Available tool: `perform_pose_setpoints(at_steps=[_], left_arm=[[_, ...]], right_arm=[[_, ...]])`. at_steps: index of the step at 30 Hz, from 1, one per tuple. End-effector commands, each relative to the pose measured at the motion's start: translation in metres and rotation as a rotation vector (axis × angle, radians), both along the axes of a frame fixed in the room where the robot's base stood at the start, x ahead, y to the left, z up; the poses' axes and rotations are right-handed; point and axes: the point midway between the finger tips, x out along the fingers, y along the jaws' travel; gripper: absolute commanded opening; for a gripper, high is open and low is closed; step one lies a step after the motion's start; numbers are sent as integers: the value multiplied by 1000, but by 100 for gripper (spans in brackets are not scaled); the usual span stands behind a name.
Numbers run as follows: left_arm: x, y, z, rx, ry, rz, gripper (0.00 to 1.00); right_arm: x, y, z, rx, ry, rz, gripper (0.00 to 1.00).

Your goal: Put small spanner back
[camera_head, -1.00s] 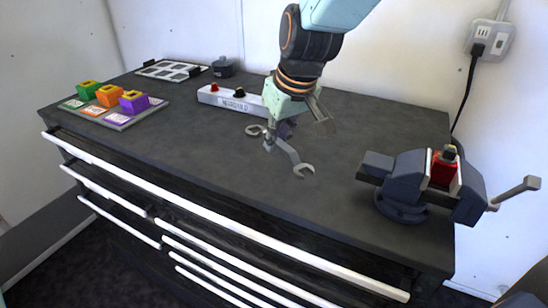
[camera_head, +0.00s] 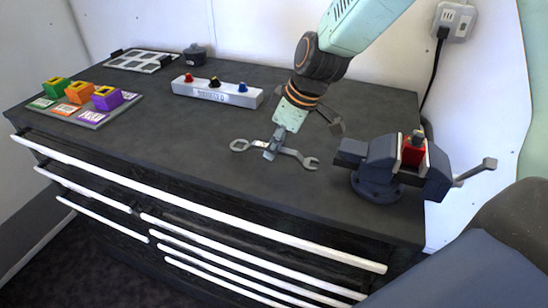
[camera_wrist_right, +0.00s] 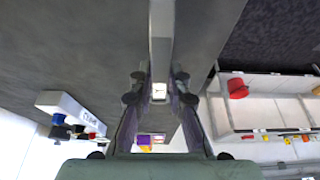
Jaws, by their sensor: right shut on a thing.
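A grey metal spanner (camera_head: 300,157) with an open jaw at one end and a ring-like end at the other is held in my right gripper (camera_head: 273,148). The gripper is shut around the middle of its shaft, low over the dark bench top (camera_head: 190,130). I cannot tell whether the spanner touches the bench. In the right wrist view the spanner (camera_wrist_right: 161,40) runs up from between the fingers (camera_wrist_right: 160,95). Its open-jaw end points towards the vice in the head view. My left gripper is out of view.
A grey vice (camera_head: 385,170) holding a red part (camera_head: 414,151) stands close right of the spanner. A white box with coloured knobs (camera_head: 217,91) stands behind. A tray with several coloured blocks (camera_head: 91,116) is at left. The front bench top is clear.

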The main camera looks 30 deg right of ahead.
Motion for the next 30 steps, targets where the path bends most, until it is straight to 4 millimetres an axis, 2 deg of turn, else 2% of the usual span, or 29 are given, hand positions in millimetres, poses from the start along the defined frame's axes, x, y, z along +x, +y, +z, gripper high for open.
perform_pose_setpoints(at_steps=[7, 21, 22, 30], left_arm=[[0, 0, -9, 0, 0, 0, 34], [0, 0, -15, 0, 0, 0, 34], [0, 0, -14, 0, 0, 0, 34], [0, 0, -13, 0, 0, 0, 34]], right_arm=[[1, 1, -33, 0, 3, -2, 0], [1, 1, -39, 0, 0, -2, 0], [1, 1, -39, 0, 1, -2, 17], [1, 1, -38, 0, 1, -3, 38]])
